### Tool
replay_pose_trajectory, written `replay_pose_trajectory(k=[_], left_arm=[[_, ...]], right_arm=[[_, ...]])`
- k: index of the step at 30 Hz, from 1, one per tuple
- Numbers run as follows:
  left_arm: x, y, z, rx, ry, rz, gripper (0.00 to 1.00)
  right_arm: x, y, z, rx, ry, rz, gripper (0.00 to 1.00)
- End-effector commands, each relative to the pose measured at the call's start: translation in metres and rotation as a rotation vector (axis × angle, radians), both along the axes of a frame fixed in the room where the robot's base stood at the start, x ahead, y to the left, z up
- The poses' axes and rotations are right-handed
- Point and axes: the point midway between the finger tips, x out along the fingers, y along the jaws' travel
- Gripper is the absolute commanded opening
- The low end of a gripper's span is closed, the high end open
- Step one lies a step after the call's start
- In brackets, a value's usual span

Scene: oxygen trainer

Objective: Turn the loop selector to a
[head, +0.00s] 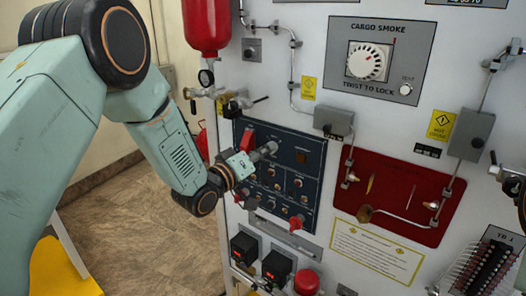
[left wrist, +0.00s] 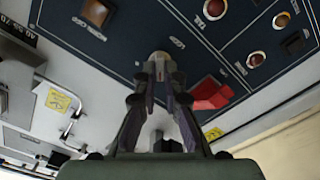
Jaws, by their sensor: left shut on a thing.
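The dark blue control panel (head: 300,160) is on the white wall in the head view. It also fills the upper part of the left wrist view (left wrist: 120,35). My left gripper (head: 268,150) reaches the panel's upper left part. In the left wrist view my left gripper (left wrist: 160,72) has its fingertips closed together on the loop selector (left wrist: 160,57), a small grey knob beside the word LOOP. The fingers hide most of the knob, so its setting cannot be read. My right gripper is not in view.
A red switch cover (left wrist: 211,94) is close beside the left fingers; it also shows in the head view (head: 247,138). Red knobs (head: 295,222) and black boxes (head: 277,267) lie below. A grey valve with a black lever (head: 240,103) juts out above.

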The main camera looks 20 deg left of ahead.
Motion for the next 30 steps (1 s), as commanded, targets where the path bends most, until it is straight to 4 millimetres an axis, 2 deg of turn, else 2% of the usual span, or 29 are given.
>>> replay_pose_trajectory(k=[9, 22, 23, 30], left_arm=[[0.0005, -0.0004, 0.0006, -0.075, 0.025, -0.002, 0.0], [0.0004, -0.0005, 0.0007, -0.082, 0.028, -0.002, 0.0], [0.0004, -0.0005, 0.0007, -0.082, 0.028, -0.002, 0.1], [0.0003, -0.0004, 0.0003, -0.082, 0.028, -0.002, 0.31]], right_arm=[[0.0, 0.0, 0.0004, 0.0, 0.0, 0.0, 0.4], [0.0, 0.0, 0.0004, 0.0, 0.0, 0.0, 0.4], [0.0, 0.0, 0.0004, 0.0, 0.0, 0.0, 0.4], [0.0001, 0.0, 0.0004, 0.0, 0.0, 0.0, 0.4]])
